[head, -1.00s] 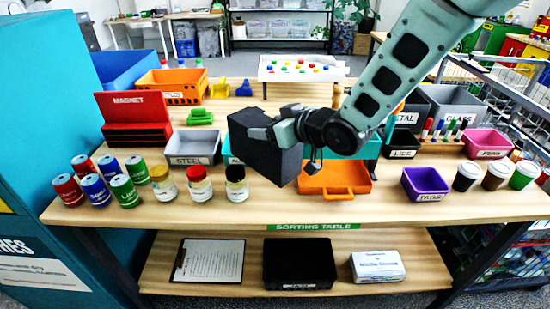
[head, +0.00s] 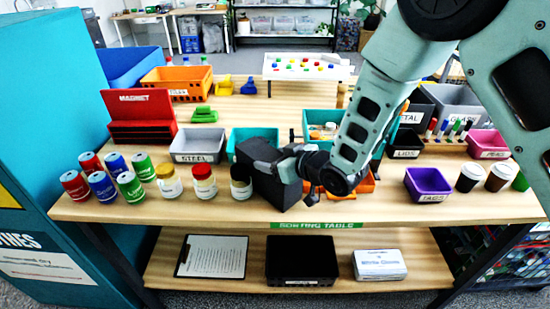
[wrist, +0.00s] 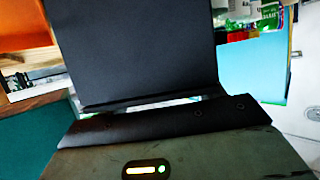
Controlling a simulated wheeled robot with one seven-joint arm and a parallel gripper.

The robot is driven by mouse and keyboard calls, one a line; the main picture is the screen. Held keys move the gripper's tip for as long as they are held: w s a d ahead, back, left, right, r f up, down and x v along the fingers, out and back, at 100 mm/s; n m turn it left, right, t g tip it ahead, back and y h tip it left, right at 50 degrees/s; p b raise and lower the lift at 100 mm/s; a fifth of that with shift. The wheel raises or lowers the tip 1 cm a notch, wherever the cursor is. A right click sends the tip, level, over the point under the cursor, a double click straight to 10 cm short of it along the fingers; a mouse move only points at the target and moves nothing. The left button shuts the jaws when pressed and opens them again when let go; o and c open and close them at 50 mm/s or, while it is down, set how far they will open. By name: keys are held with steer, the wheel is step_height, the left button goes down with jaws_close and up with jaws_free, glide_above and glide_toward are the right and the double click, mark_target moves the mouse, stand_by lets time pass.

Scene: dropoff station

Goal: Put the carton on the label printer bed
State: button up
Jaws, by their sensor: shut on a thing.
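My gripper (head: 286,165) is shut on a plain dark box (head: 276,181), held tilted in front of the sorting table's middle in the head view. The box hides part of the teal bin and the tabletop behind it. In the wrist view the dark box (wrist: 135,50) fills the upper middle, close to the lens. I take this box for the carton, though it looks black rather than like cardboard. I cannot make out a label printer bed in either view.
The sorting table (head: 110,208) carries several cans and jars at its left front. A steel bin (head: 198,145), a teal bin (head: 243,133) and a purple bin (head: 428,185) stand on it. A black tray (head: 301,262) lies on the lower shelf.

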steer(key=shift+f, duration=0.15)
steer(key=o, duration=1.3)
steer(key=shift+o, duration=0.2)
steer(key=shift+r, duration=0.25)
steer(key=b+v, duration=0.2)
steer(key=v, duration=1)
